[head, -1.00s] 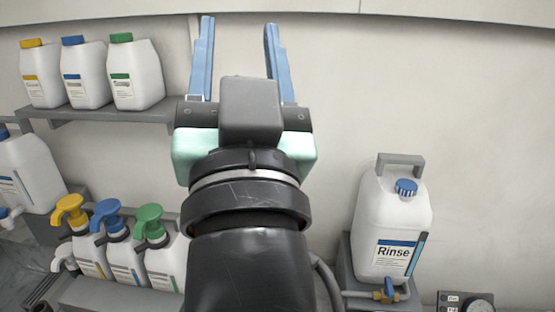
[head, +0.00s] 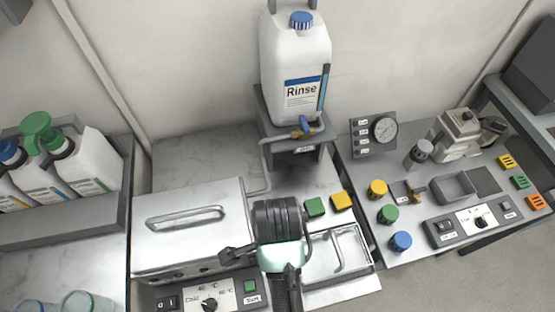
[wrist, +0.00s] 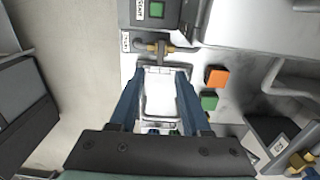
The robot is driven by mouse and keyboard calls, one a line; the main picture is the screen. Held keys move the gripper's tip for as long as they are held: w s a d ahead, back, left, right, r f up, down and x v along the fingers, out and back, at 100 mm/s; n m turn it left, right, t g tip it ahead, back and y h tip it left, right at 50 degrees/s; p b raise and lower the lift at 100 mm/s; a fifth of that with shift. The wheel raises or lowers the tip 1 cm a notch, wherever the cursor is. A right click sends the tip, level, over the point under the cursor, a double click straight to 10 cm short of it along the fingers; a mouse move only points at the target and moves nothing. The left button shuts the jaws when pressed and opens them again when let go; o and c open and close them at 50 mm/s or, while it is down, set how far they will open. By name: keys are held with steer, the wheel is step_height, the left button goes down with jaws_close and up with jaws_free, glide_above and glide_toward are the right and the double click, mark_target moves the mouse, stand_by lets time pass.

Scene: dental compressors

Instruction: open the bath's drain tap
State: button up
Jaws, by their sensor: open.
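The bath (head: 190,225) is a metal box with a handled lid and a front temperature dial, in the lower left of the head view. In the wrist view, a brass tap with a grey handle (wrist: 158,47) sticks out beside a small label, below a green button; I take it as the drain tap. My gripper (wrist: 161,72) is open and empty, its two blue fingers pointing toward the tap, with the tips just short of it. A pale tray (wrist: 160,98) shows between the fingers. In the head view my arm hides the tap and the fingertips.
The Rinse canister (head: 295,75) stands on a raised shelf with its own brass tap (head: 303,133). A green block (head: 314,206) and a yellow block (head: 342,200) lie near a metal tray (head: 360,285). A bench with knobs (head: 400,241) is on the right.

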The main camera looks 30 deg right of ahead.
step_height(320, 180, down, 11)
steer(key=shift+r+p, duration=0.2)
steer(key=shift+p, duration=0.15)
jaws_close()
